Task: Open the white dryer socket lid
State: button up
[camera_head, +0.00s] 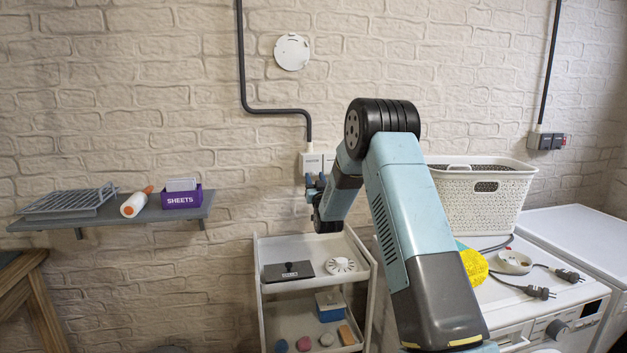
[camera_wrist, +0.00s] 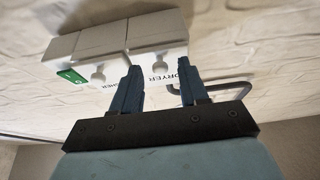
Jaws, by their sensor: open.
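The white dryer socket lid (camera_wrist: 157,30) is the rightmost part of a white socket block on the brick wall, with the word DRYER beside it in the wrist view. It looks shut. A small rounded tab shows at its edge, between my fingertips in the picture. My gripper (camera_wrist: 158,64) is open, with one dark blue finger on each side of that tab. I cannot tell whether the fingers touch the lid. In the head view the socket block (camera_head: 311,161) is partly hidden by my gripper (camera_head: 316,183) and arm.
A second white lid (camera_wrist: 100,40) with its own tab sits left of the dryer lid. A dark conduit (camera_head: 308,125) runs down to the block. Below stands a white shelf cart (camera_head: 259,268). A laundry basket (camera_head: 484,208) and loose plugs (camera_head: 540,292) sit on white machines at right.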

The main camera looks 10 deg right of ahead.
jog(key=shift+w+r, duration=0.15)
jog(key=shift+w, duration=0.15)
jog(key=shift+c, duration=0.2)
grip_shut()
